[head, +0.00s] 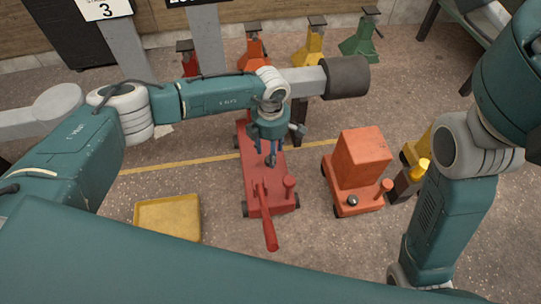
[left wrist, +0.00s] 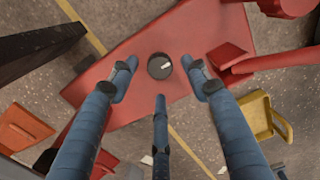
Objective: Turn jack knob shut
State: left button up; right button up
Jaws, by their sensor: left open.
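The long red jack (head: 255,200) lies on the floor in the middle of the head view, with its handle towards me. Its small round black knob (left wrist: 160,67), with a light mark on its top, sits on the red top plate (left wrist: 130,48) in the left wrist view. My left gripper (head: 271,156) points down over the jack and hides the knob in the head view. In the left wrist view its three blue fingers (left wrist: 160,77) are spread around the knob, with gaps to it. My right arm shows at the right of the head view; its gripper is out of view.
An orange wheeled unit (head: 362,160) with its own dark knob stands right of the jack. A yellow tray (head: 168,217) lies to the left. A grey bar with a dark round end (head: 346,76) is close to my left wrist. Several coloured stands line the back.

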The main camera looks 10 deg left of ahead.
pick_arm(q)
notch_tip(320, 180, up, 9)
jog(key=shift+f, duration=0.2)
jog(key=shift+s, duration=0.1)
dwell(0.5)
